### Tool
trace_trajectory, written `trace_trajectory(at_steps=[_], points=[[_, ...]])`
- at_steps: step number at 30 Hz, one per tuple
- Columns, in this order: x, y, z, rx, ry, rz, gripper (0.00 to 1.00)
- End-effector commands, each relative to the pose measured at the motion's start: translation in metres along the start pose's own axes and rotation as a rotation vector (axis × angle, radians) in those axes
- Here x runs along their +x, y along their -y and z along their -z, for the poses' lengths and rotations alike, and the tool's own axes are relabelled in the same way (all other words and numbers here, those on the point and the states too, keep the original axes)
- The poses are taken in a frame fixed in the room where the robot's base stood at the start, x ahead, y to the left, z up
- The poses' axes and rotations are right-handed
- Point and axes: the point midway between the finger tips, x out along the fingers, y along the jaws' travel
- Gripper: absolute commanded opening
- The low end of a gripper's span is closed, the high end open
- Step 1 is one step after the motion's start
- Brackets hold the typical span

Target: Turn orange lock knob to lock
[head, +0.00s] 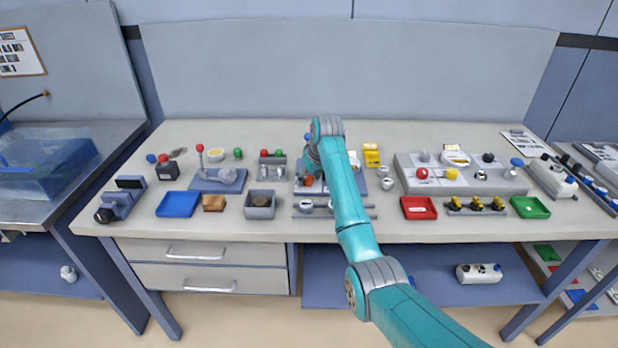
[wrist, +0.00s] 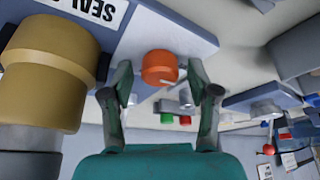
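The orange lock knob (wrist: 159,67) is a short round knob on a grey panel, seen in the wrist view between my fingers. In the head view the orange knob (head: 308,181) shows as a small spot just left of my arm. My gripper (wrist: 158,88) is open, with one finger on each side of the knob. Gaps show between the knob and both fingers, so I see no grip on it. In the head view my gripper is mostly hidden behind my own arm.
A large tan cylinder (wrist: 55,62) stands close to the left finger in the wrist view, beside a lettered label (wrist: 92,10). On the bench, a blue tray (head: 176,204), a grey box (head: 260,205) and a red tray (head: 418,208) lie around the panel.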

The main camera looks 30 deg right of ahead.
Motion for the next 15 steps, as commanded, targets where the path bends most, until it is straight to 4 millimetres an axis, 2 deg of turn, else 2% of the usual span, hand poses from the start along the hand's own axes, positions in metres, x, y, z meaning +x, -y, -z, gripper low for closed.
trace_trajectory(at_steps=[1,5,6,15], points=[[0.0,0.0,-0.0001,0.0,0.0,0.0,0.41],[-0.0001,0.0,-0.0001,0.0,0.0,0.0,0.09],[0.0,0.0,-0.0001,0.0,0.0,0.0,0.04],[0.0002,0.0003,-0.0003,0.026,0.001,-0.011,0.04]])
